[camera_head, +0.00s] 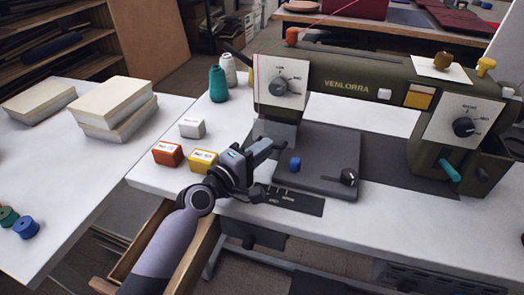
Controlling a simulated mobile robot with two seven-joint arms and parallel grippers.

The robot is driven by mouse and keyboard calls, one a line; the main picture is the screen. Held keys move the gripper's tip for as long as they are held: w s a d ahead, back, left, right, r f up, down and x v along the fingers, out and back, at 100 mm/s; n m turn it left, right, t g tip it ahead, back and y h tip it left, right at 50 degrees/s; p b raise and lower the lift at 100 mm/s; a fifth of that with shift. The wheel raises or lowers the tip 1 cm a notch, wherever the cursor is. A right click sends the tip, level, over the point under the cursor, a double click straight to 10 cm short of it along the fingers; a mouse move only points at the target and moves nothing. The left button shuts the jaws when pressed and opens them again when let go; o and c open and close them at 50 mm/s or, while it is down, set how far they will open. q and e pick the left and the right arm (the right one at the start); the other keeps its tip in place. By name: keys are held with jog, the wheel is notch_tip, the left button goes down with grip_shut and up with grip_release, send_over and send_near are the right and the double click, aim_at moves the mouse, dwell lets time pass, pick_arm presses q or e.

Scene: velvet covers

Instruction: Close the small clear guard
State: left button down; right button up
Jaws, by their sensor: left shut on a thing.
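The sewing machine (345,85) is olive green and stands on the white table. The small clear guard (276,131) looks like a pale, see-through piece below the machine's left head, by the needle area. My left gripper (269,150) reaches in from the lower left and is shut at the guard's lower edge. The fingers and arm hide part of the contact, and the guard's exact angle is hard to make out. My right gripper is not in view.
A dark bed plate with a blue knob (295,164) lies right of the gripper. An open wooden drawer (190,258) is below.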

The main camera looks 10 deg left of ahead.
pick_arm(q)
jog(key=c, duration=1.2)
grip_release()
jog(key=shift+v, duration=3.6)
